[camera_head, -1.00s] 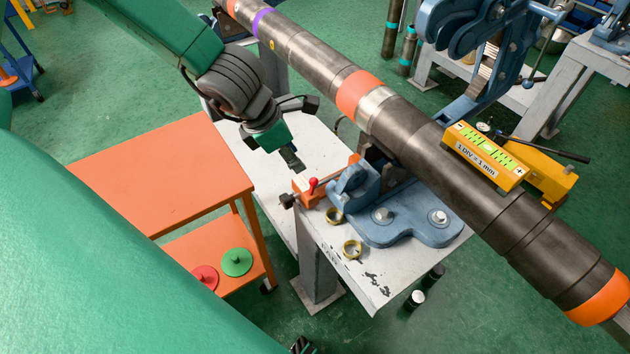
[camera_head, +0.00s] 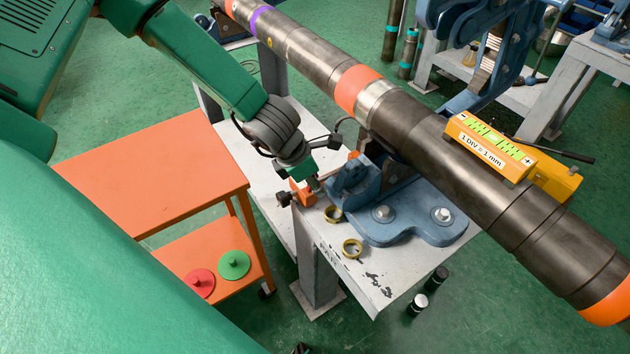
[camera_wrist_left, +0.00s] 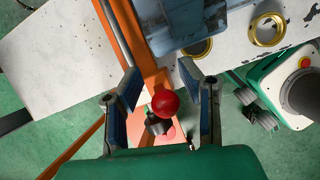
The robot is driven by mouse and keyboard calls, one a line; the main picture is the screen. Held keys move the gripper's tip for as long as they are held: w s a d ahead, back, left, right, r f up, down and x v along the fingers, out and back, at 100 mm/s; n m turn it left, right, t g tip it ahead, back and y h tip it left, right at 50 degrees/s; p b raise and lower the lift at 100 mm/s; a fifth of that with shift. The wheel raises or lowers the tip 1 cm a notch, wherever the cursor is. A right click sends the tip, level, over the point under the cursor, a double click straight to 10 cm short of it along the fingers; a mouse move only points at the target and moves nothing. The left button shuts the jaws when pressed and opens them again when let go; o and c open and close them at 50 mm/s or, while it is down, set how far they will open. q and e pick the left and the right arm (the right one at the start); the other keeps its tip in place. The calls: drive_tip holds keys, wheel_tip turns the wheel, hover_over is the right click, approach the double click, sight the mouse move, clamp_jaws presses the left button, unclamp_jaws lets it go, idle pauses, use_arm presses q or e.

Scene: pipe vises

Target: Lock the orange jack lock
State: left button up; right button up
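The orange jack lock (camera_head: 303,193) sits at the edge of the grey bench beside the blue vise, partly hidden by my left gripper. My left gripper (camera_wrist_left: 166,100) is open, with a finger on either side of the knob and visible gaps. In the head view, the left gripper (camera_head: 314,183) is right over the lock. A dark tip (camera_head: 301,348) at the bottom edge may be my right gripper; its fingers are unclear.
The blue vise (camera_head: 410,215) holds up a long dark pipe (camera_head: 440,140) with a yellow level (camera_head: 489,149) on it. Two brass rings (camera_head: 352,249) lie on the bench (camera_head: 375,285). An orange cart (camera_head: 150,180) stands to the left, with red and green discs below.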

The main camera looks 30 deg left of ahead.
use_arm(q)
drive_tip(key=c, duration=0.6)
clamp_jaws()
drive_tip(key=shift+f, duration=0.1)
drive_tip(key=shift+a, duration=0.1)
